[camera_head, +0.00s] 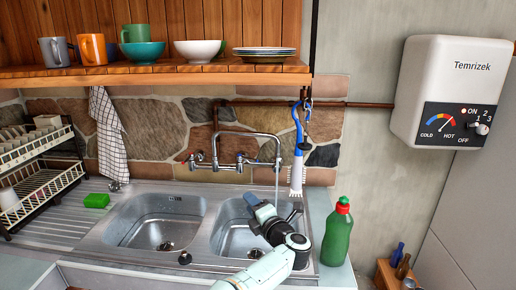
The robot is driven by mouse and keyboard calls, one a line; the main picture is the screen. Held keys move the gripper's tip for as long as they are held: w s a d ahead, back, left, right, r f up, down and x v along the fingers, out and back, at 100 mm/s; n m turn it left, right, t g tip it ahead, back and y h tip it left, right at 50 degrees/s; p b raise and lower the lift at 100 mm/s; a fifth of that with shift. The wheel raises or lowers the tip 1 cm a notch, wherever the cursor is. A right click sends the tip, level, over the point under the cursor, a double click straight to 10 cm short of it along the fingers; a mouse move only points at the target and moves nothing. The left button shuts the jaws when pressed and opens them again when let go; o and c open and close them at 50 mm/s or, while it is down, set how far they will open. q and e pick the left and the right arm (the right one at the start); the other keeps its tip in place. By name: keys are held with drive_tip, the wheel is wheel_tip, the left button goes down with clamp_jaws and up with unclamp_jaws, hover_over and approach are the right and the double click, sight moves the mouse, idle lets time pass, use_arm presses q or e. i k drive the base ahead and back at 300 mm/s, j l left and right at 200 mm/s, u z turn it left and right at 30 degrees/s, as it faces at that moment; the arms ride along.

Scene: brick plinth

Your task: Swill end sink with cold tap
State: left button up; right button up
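The steel sink unit has a left basin (150,222) and a right end basin (232,236), each with a dark drain. The wall tap (215,163) has two handles, and its spout (277,150) reaches over the right basin. A thin pale stream (277,185), seemingly water, falls from the spout. The left tap handle (191,158) has a reddish mark; the right handle (241,160) looks bluish.
A green bottle (337,235) stands right of the sink. A blue-handled brush (297,160) hangs behind the basin's right side. A green sponge (97,200) and a dish rack (40,170) are on the left. A shelf (150,75) with crockery is above; a water heater (450,95) hangs right.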

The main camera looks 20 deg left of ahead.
sight(240, 157)
drive_tip(key=i+j, duration=0.1)
drive_tip(key=i, duration=0.65)
drive_tip(key=i+j, duration=0.15)
drive_tip(key=j, duration=0.2)
drive_tip(key=i+j, duration=0.15)
drive_tip(key=j, duration=0.25)
